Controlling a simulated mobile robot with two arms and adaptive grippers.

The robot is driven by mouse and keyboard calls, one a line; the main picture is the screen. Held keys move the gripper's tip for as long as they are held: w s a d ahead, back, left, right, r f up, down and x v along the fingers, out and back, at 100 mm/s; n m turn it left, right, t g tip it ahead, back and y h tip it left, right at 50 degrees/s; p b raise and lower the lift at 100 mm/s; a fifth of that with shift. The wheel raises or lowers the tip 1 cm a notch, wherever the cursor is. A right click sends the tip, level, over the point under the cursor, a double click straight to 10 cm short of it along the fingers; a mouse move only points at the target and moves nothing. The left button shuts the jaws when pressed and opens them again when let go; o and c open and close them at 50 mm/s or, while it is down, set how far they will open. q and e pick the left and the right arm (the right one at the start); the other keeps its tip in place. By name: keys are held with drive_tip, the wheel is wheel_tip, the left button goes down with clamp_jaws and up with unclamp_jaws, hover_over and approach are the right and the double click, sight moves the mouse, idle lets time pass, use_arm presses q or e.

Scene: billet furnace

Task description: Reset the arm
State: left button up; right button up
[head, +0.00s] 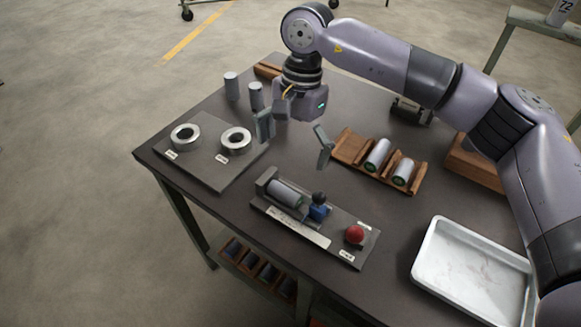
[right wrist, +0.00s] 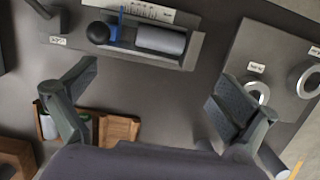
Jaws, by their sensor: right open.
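My right gripper (head: 293,146) hangs above the middle of the dark table, its two fingers spread wide with nothing between them. In the right wrist view its fingers (right wrist: 158,100) stand apart over bare table. My right arm reaches in from the right of the head view and bends down to the gripper. The gripper is above and behind the grey fixture (head: 348,252), which holds a metal billet (head: 285,193), a blue block with a black knob (head: 319,208) and a red knob (head: 355,234). My left gripper is not in view.
A grey plate with two metal rings (head: 186,136) lies at the left, with two upright cylinders (head: 232,86) behind it. A wooden rack (head: 350,146) with two billets stands right of the gripper. A white tray (head: 428,262) sits at the front right. Floor at left is clear.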

drive_tip(key=shift+w+r, duration=0.2)
drive_tip(key=shift+r, duration=0.6)
